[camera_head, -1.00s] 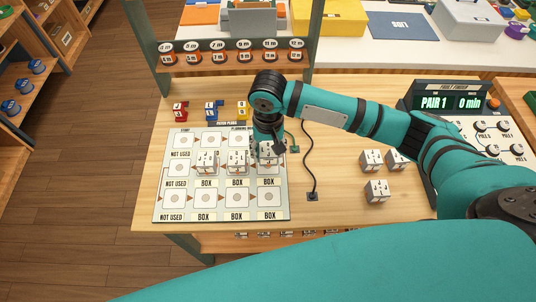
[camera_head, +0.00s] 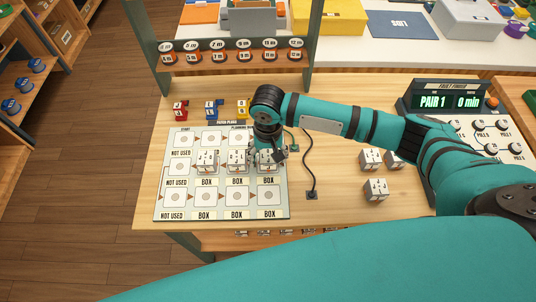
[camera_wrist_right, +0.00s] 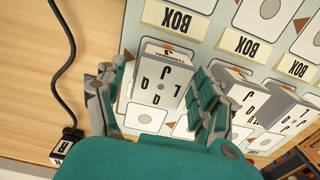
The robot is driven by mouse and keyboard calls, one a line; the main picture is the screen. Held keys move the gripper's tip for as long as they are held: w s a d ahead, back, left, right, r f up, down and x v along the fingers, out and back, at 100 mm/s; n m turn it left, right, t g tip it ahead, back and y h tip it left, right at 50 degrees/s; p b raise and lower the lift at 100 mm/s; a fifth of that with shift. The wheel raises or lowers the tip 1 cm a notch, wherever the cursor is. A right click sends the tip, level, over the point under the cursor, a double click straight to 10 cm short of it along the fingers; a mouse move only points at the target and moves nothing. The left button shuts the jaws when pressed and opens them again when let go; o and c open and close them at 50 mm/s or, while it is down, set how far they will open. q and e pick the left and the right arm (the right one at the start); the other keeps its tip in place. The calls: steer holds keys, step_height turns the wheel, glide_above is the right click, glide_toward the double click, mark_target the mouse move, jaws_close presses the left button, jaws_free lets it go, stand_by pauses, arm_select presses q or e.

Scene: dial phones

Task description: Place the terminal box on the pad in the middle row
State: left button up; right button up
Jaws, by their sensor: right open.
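A white terminal box (camera_head: 265,167) with dark markings stands on the right-hand pad of the middle row on the planning board (camera_head: 222,212). My right gripper (camera_head: 270,155) is just above it and hides part of it. In the right wrist view, the gripper (camera_wrist_right: 156,92) is open, with one finger on each side of the box (camera_wrist_right: 160,80); a gap shows on the left side. Two more white boxes (camera_head: 207,161) (camera_head: 237,160) stand on the pads to its left. My left gripper is not in view.
Three loose white boxes (camera_head: 376,189) stand on the table to the right. A black cable (camera_head: 309,165) runs down beside the board. Red, blue and yellow pieces (camera_head: 211,110) stand behind the board. The front row's pads (camera_head: 237,197) are empty.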

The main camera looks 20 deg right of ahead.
mark_target(268, 155)
steer(key=shift+r, duration=0.1)
step_height(268, 155, up, 12)
steer(key=shift+b, duration=0.45)
stand_by(0.5)
